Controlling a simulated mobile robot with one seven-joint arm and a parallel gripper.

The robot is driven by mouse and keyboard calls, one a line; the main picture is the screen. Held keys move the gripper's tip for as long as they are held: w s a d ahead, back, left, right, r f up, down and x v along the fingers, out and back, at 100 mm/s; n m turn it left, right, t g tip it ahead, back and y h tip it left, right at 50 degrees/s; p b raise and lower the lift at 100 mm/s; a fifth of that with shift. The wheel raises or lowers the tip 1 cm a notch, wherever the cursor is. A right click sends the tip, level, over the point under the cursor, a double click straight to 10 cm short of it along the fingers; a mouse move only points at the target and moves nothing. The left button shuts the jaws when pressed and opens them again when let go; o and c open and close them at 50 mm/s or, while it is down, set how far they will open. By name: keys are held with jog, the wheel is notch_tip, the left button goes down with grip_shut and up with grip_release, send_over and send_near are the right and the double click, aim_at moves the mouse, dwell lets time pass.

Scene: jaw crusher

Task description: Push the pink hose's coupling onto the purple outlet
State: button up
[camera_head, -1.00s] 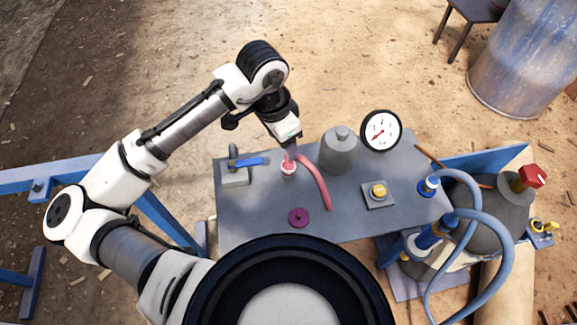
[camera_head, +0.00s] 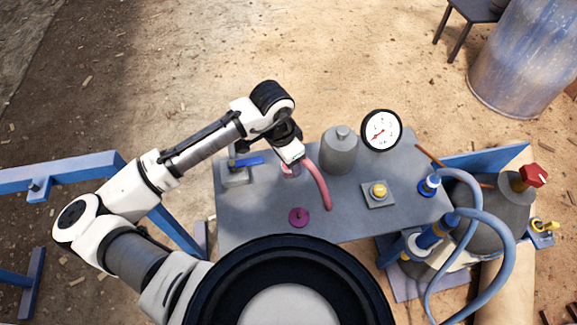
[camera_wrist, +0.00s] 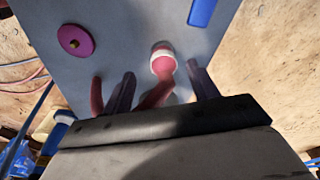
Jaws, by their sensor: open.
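The pink hose (camera_head: 322,188) curves over the grey panel. Its end, with a white-rimmed coupling (camera_wrist: 162,62), shows in the wrist view just ahead of my fingers; in the head view my gripper mostly hides it. The purple outlet (camera_head: 299,217) is a disc with a small stub at its middle, nearer the panel's front edge. It also shows at upper left in the wrist view (camera_wrist: 76,40). My gripper (camera_head: 292,169) is open above the coupling, its fingers (camera_wrist: 160,84) on either side of the hose. I cannot tell if they touch it.
A blue-handled valve (camera_head: 246,162) stands left of my gripper, and a grey cylinder (camera_head: 339,152) and gauge (camera_head: 381,131) stand to its right. A yellow button (camera_head: 378,191) and blue hose (camera_head: 508,260) are farther right. The panel (camera_head: 255,215) around the purple outlet is clear.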

jog(key=f, duration=0.3)
jog(key=w+f, duration=0.1)
jog(key=shift+d+f, duration=0.25)
jog(key=shift+f, duration=0.1)
jog(key=shift+c, duration=0.5)
jog(key=c, duration=1)
